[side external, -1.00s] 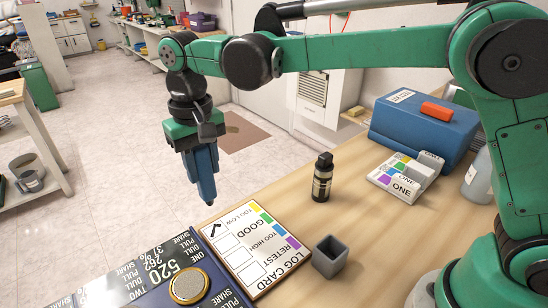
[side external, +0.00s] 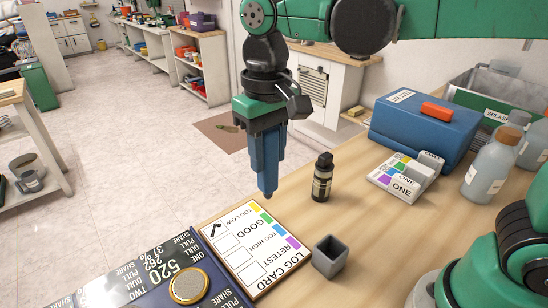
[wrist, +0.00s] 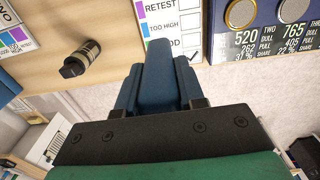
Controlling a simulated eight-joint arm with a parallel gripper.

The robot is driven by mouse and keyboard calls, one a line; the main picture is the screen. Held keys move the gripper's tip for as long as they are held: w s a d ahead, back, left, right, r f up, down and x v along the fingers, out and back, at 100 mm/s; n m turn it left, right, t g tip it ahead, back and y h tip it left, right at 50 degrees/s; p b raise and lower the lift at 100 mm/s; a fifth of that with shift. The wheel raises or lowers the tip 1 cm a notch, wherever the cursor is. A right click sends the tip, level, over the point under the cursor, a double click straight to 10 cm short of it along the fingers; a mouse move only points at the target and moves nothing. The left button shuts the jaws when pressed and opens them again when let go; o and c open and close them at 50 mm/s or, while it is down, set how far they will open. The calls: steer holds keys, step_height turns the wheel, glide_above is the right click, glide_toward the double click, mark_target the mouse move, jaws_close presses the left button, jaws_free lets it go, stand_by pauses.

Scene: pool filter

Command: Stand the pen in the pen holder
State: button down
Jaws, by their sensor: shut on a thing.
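My gripper (side external: 267,190) points straight down with its blue fingers shut, high over the left edge of the bench, to the left of the black bottle. A small dark tip shows at the lower end of the fingers; I take it for the pen, and the rest of it is hidden. In the wrist view the closed fingers (wrist: 160,48) hide what is between them. The pen holder, a small square grey cup (side external: 329,257), stands upright on the bench, open at the top, to the lower right of my gripper and apart from it. No pen shows inside it.
A white log card (side external: 250,244) lies left of the cup, with a dark blue board (side external: 140,258) beyond it. A black bottle (side external: 322,178) stands behind the cup. A blue case (side external: 424,128), a white test block (side external: 404,176) and bottles (side external: 490,166) stand at the right.

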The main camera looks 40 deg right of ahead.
steer(key=s+d+f, duration=0.5)
steer(key=s+f, duration=0.1)
steer(key=s, duration=0.3)
steer(key=shift+s, duration=0.35)
steer(key=shift+f, duration=2.25)
stand_by(0.9)
jaws_free()
stand_by(0.4)
step_height(320, 180, up, 9)
stand_by(1.3)
